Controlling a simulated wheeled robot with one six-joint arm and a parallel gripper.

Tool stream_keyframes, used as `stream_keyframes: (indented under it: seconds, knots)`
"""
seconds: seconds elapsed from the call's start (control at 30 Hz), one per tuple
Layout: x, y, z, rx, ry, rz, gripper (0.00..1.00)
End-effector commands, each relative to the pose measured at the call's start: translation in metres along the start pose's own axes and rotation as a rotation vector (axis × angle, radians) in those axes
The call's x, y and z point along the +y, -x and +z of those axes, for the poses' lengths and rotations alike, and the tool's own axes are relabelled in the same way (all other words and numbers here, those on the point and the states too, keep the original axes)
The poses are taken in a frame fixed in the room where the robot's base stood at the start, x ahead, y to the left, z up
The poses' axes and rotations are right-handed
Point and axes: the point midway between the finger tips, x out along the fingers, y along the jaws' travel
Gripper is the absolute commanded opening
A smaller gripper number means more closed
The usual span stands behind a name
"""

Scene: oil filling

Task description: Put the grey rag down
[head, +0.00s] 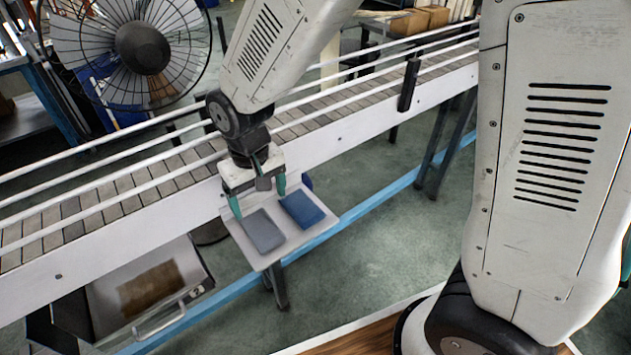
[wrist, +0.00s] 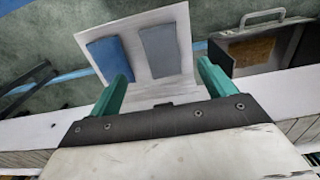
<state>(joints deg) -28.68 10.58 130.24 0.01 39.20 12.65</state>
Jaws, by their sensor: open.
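The grey rag (head: 262,231) lies flat on a small light-coloured tray (head: 275,262) fixed at the side of the conveyor. A blue rag (head: 302,210) lies beside it, to its right in the head view. My gripper (head: 257,202) is above the tray, its green fingers spread wide and empty. In the wrist view the grey rag (wrist: 159,52) and the blue rag (wrist: 108,58) both lie on the tray (wrist: 178,85), beyond my open fingers (wrist: 165,85). No rag is between the fingers.
The conveyor (head: 130,193) with its rails runs behind the tray. An open metal case (head: 150,290) with a brown pad hangs at lower left. A large fan (head: 125,45) stands at upper left. Floor to the right of the tray is clear.

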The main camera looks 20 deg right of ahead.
Motion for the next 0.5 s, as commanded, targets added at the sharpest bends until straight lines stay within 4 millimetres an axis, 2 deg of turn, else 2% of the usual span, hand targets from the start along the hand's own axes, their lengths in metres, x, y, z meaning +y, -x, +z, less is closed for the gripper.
stream_keyframes:
  seconds: [0.13, 0.23, 0.37, 0.5]
  knots:
    - [0.003, 0.004, 0.001, 0.003, -0.004, -0.001, 0.83]
    - [0.016, 0.022, 0.008, 0.013, -0.020, -0.002, 0.83]
    - [0.051, 0.064, 0.032, 0.036, -0.065, -0.005, 0.83]
    - [0.090, 0.110, 0.075, 0.058, -0.122, -0.003, 0.83]
